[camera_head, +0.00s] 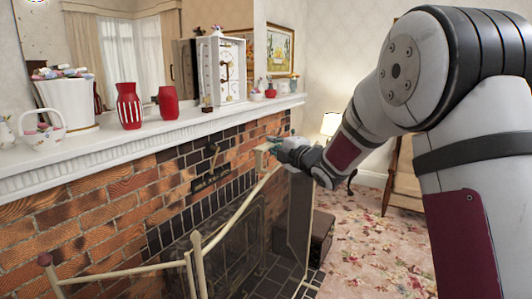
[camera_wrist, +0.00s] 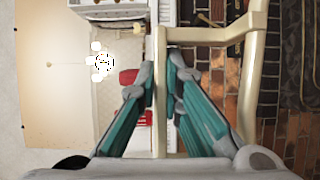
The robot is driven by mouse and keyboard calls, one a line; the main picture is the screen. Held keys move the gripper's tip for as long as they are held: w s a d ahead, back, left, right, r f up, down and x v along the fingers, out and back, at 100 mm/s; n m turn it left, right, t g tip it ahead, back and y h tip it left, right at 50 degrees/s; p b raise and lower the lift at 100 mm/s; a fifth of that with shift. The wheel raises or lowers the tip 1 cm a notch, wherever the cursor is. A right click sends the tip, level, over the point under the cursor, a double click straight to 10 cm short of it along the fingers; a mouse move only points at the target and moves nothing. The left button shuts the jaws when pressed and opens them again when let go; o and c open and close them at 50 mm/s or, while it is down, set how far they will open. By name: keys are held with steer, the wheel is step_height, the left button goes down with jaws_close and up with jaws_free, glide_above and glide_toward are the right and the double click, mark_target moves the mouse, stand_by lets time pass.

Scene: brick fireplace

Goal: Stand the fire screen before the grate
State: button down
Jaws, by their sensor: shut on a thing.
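The fire screen (camera_head: 198,264) has a cream frame with dark see-through mesh panels. In the head view it stands in front of the brick fireplace, its panels angled to one another. My gripper (camera_head: 273,147) is at the top of its far right part. In the wrist view my gripper's teal fingers (camera_wrist: 160,70) are shut on a cream bar of the screen (camera_wrist: 206,34), which runs up between them. I cannot make out the grate clearly; the dark mesh covers the hearth opening. The screen's lower edge is partly out of view, so I cannot tell whether it touches the floor.
The white mantel (camera_head: 150,138) holds red vases (camera_head: 129,106), a white planter (camera_head: 70,103) and a clock (camera_head: 229,70). A dark box (camera_head: 321,236) stands right of the screen. Flowered carpet (camera_head: 365,250) lies open to the right, with a lamp (camera_head: 330,123) and chair behind.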

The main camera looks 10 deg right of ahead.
steer(key=w+d+b, duration=0.6)
steer(key=w+d, duration=0.9)
steer(key=w, duration=0.4)
steer(key=shift+r, duration=0.3)
steer(key=shift+w, duration=0.1)
